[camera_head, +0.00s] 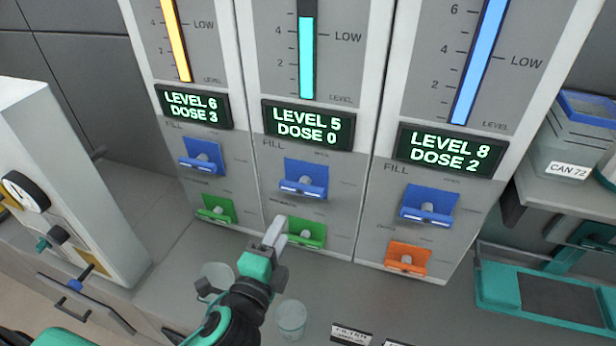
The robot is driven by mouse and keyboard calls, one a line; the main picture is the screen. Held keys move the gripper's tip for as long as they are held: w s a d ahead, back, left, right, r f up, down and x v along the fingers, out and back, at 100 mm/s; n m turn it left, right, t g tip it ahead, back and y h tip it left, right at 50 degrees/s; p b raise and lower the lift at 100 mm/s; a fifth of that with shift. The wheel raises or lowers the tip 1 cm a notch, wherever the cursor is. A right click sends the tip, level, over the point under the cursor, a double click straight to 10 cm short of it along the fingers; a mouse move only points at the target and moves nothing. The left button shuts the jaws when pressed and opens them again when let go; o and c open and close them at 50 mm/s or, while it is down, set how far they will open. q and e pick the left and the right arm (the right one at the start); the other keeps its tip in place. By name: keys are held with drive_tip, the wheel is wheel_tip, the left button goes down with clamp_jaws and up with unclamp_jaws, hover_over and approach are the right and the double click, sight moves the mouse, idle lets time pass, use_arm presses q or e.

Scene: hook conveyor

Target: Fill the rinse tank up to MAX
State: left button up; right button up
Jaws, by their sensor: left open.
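Three tank panels stand side by side. The left display (193,107) reads LEVEL 6, DOSE 3, the middle display (308,125) LEVEL 5, DOSE 0, and the right display (449,150) LEVEL 8, DOSE 2. Gauge tops, any MAX marks and tank names are out of view, so I cannot tell which is the rinse tank. Blue FILL levers sit below the displays: left (203,157), middle (303,180), right (428,205). My left gripper (276,232) is open and empty, in front of the middle panel's green lever (306,232), below its blue lever. I cannot tell whether it touches. My right gripper is out of view.
A green lever (216,209) and an orange lever (407,258) sit on the outer panels.

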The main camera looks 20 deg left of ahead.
use_arm(q)
drive_tip(key=p, duration=0.2)
approach(300, 192)
drive_tip(key=w, duration=0.2)
drive_tip(key=w+p, duration=0.2)
drive_tip(key=w, duration=0.5)
drive_tip(key=shift+w+d, duration=0.15)
drive_tip(key=shift+w, duration=0.75)
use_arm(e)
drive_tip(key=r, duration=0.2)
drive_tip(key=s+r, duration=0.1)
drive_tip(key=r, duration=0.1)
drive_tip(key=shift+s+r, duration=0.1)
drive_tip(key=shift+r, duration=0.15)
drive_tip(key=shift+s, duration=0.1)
use_arm(q)
drive_tip(key=shift+c, duration=0.6)
drive_tip(key=shift+f, duration=0.1)
clamp_jaws()
